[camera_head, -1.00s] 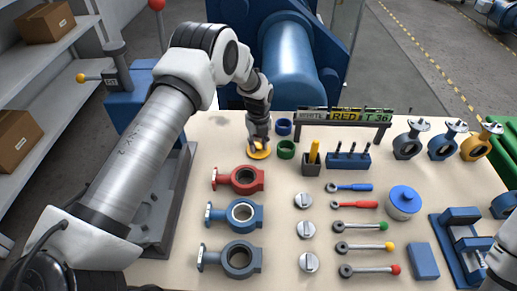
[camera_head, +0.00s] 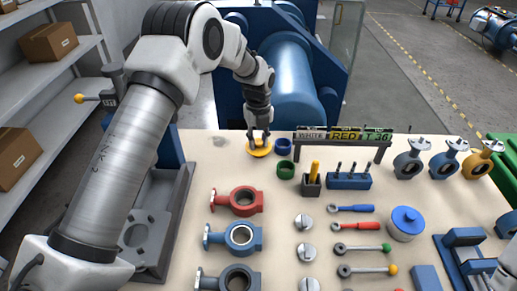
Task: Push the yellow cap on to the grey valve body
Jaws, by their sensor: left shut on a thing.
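The yellow cap (camera_head: 259,149) is a flat round piece near the back edge of the table. My left gripper (camera_head: 259,138) points down from above and is shut on the yellow cap, which appears held a little above the table. The grey valve body (camera_head: 240,279) is a dark ring with a side flange, lying at the front of the left column and cut by the bottom edge of the picture. A blue valve body (camera_head: 240,237) and a red one (camera_head: 243,200) lie behind it. My right gripper is out of view; only part of my right arm shows at the lower right.
A blue ring (camera_head: 283,146) and a green ring (camera_head: 285,170) sit just right of the cap. Handles and slotted discs lie right of the valve bodies.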

